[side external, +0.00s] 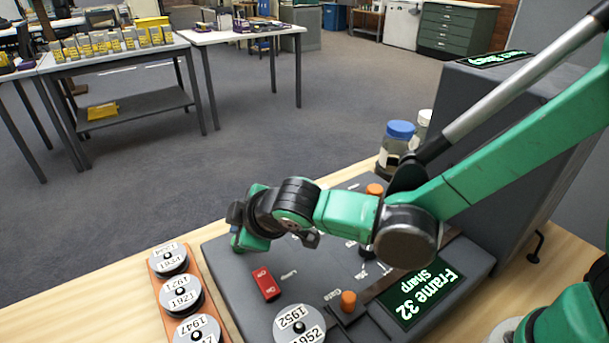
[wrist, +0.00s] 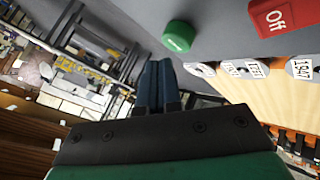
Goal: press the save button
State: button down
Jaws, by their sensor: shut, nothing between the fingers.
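A round green button (wrist: 180,37) with small, blurred lettering stands on the grey panel in the wrist view, taken as the save button. My gripper (wrist: 157,66) is shut and empty, its two dark fingers side by side. In that view the fingertips lie just below and left of the green button, with a gap in the picture between them. In the side view my gripper (side external: 236,214) is low over the far left part of the grey console (side external: 225,270). My wrist hides much of that area, so I cannot tell whether the fingers touch anything.
A red Off switch (side external: 265,283) sits close by on the console and shows in the wrist view (wrist: 278,17). Orange knobs (side external: 348,300) and a lit screen (side external: 420,297) are to the right. Reels marked with years (side external: 181,295) lie in a tray at left. Jars (side external: 397,140) stand behind.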

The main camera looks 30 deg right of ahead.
jog(key=shift+f, duration=0.2)
jog(key=shift+f, duration=0.25)
jog(key=shift+f, duration=0.45)
dwell(0.8)
jog(key=shift+r, duration=0.9)
jog(key=shift+r, duration=2.5)
